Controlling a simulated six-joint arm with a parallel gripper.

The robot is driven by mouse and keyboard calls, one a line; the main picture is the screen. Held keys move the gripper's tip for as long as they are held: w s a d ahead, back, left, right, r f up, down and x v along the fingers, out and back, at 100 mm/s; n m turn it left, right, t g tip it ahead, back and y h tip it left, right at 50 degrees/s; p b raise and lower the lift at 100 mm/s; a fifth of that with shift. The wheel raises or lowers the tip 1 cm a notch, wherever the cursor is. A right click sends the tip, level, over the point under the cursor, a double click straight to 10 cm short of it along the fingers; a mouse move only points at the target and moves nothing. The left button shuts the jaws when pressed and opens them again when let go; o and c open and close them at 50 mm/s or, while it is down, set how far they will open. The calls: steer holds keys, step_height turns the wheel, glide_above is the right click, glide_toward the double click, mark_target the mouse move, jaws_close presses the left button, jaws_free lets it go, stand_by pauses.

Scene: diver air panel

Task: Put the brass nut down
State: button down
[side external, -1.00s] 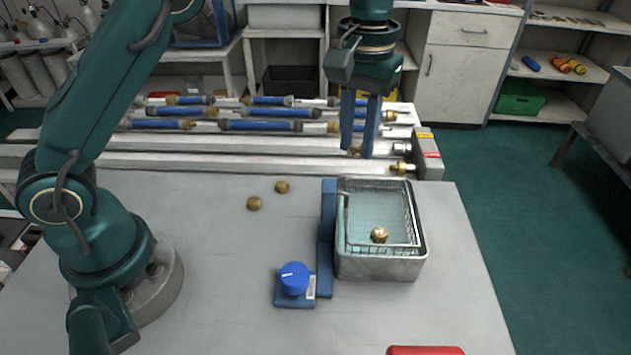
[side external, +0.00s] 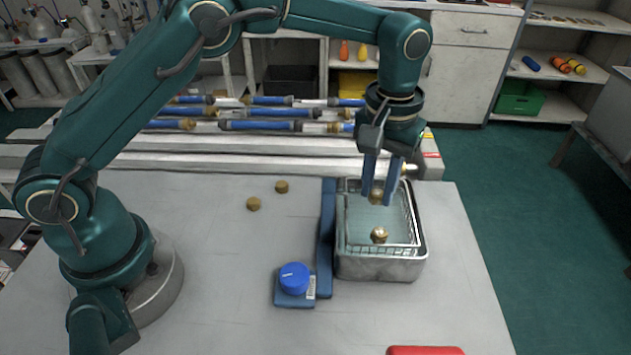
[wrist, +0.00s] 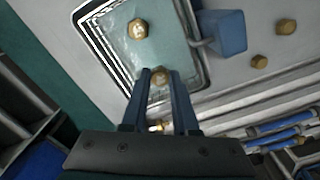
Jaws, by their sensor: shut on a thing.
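My gripper (side external: 383,197) is shut on a brass nut (side external: 376,196), which shows between the fingertips in the wrist view (wrist: 159,76). It holds the nut over the back part of a metal tank (side external: 382,268) that has a wire basket and clear, bluish liquid in it. A second brass nut (side external: 379,235) sits inside the basket, nearer the front; it also shows in the wrist view (wrist: 138,28). Two more brass nuts, one nearer (side external: 253,204) and one farther (side external: 281,187), lie on the grey table left of the tank. I cannot tell whether the held nut touches the liquid.
A blue block with a blue knob (side external: 294,278) stands at the tank's front left, joined to a blue strip along its left side. A red object (side external: 425,351) lies at the front edge. Metal rails (side external: 230,163) run behind. The table's left middle is mostly clear.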

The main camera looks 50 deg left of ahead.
steer(key=shift+f, duration=0.25)
steer(key=shift+f, duration=0.35)
steer(key=c, duration=0.7)
jaws_free()
